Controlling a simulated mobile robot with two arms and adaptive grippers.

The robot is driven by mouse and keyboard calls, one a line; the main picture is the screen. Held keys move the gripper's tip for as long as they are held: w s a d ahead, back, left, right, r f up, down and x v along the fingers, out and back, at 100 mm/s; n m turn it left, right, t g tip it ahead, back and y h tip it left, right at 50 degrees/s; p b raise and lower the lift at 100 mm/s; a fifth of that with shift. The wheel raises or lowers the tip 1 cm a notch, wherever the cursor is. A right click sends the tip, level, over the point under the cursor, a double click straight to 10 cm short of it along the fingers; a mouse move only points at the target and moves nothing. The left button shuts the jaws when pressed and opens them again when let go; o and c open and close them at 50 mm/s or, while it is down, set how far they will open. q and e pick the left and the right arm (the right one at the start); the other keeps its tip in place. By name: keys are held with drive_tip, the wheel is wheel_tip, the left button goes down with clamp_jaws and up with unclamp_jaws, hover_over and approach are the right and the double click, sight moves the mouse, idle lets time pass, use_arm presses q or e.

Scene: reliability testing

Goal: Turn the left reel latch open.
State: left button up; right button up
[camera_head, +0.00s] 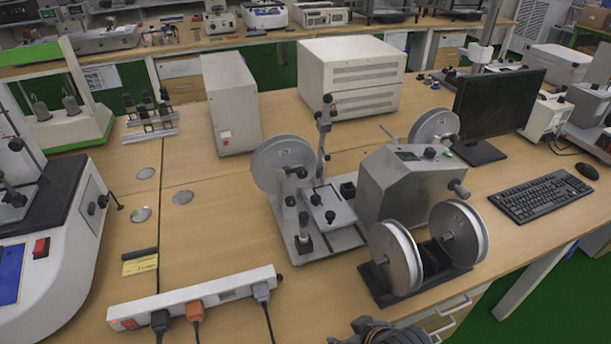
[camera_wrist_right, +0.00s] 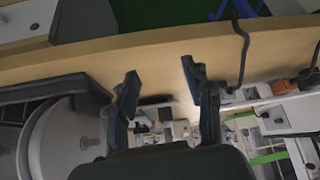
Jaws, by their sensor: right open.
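A grey winding machine (camera_head: 400,185) stands mid-table in the head view. A grey reel (camera_head: 278,165) is on its left side, with a small dark knob near its hub. Another reel (camera_head: 434,126) is at its back right. Two more reels, a left one (camera_head: 392,262) and a right one (camera_head: 472,222), stand upright on a black stand (camera_head: 402,292) in front. I cannot tell which part is the left reel latch. My right gripper (camera_head: 380,335) is at the bottom edge, in front of the stand. In the right wrist view its fingers (camera_wrist_right: 160,80) are apart and empty.
A white power strip (camera_head: 195,298) with plugs and cords lies left of the machine. A monitor (camera_head: 497,105) and keyboard (camera_head: 542,195) are on the right. White boxes (camera_head: 350,78) stand behind. The table between the power strip and white machine (camera_head: 60,270) is mostly clear.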

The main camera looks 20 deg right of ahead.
drive_tip(key=w+a+r+t, duration=0.1)
drive_tip(key=w+r+t, duration=0.45)
drive_tip(key=w, duration=0.65)
drive_tip(key=t, duration=0.6)
approach(303, 175)
drive_tip(key=shift+h, duration=0.4)
drive_tip(key=w, duration=0.3)
drive_tip(key=w+p, duration=0.1)
drive_tip(key=w, duration=0.5)
drive_tip(key=shift+a, duration=0.35)
use_arm(q)
drive_tip(key=shift+w+a+r, duration=0.25)
drive_tip(key=shift+a+r, duration=0.25)
drive_tip(key=shift+r, duration=0.25)
drive_tip(key=shift+p, duration=0.3)
use_arm(e)
clamp_jaws()
